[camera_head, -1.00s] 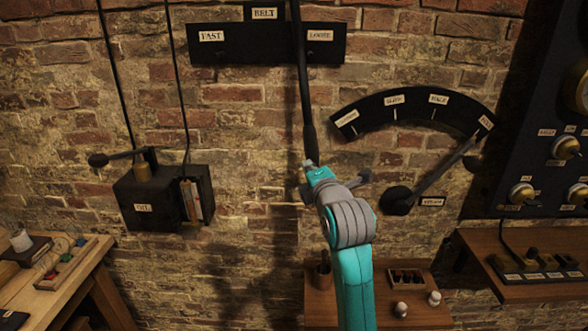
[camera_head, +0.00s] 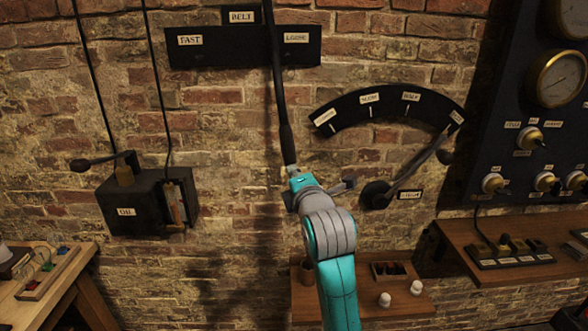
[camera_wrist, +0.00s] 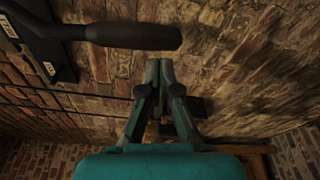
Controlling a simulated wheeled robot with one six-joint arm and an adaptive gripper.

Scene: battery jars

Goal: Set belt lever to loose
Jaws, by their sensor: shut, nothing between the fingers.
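The belt lever (camera_head: 279,90) is a long dark rod hanging across the black belt plate (camera_head: 215,57). It crosses the plate between the FAST label (camera_head: 190,40) and the LOOSE label (camera_head: 296,38), closer to LOOSE. Its thicker handle ends just above my gripper (camera_head: 291,171) in the head view. In the wrist view the dark handle (camera_wrist: 135,36) lies across the top, just beyond my shut, empty fingertips (camera_wrist: 160,63). I cannot tell whether they touch it.
To the right is a curved scale (camera_head: 385,105) with its own lever (camera_head: 420,160). A black oil box (camera_head: 148,205) is on the left. A small wooden shelf (camera_head: 350,300) is below my arm, and a gauge panel (camera_head: 520,110) is far right.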

